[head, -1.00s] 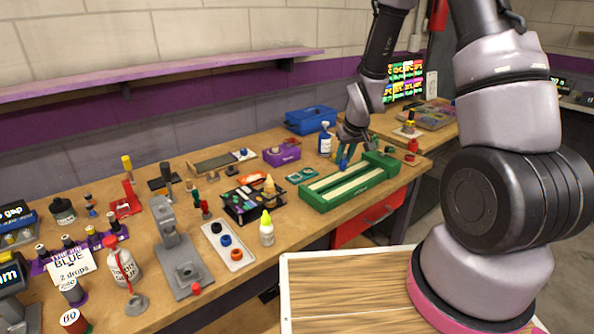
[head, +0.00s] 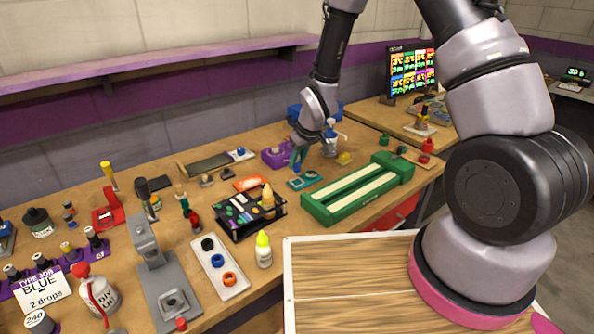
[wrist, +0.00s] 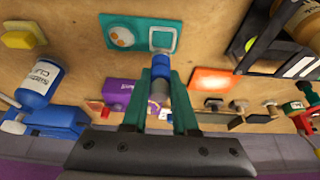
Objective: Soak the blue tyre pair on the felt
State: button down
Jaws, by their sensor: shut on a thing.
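My gripper (head: 297,158) has teal fingers and is low over the bench, just behind the small teal plate (head: 303,181). In the wrist view my gripper (wrist: 160,82) is shut on a small blue cylindrical piece, which looks like the blue tyre pair (wrist: 160,64). The fingers partly hide the piece.
A green track block (head: 352,192) lies right of the plate, and a black tray (head: 240,222) lies left. A blue-and-white bottle (head: 330,143) and a purple box (head: 277,157) stand close to my gripper. A yellow-capped bottle (head: 263,250) stands in front.

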aim_at(299, 166)
jog(key=shift+f, duration=1.7)
jog(key=shift+f, duration=0.15)
jog(key=c, duration=0.7)
grip_release()
jog(key=v, duration=1.2)
jog(key=shift+r, duration=0.3)
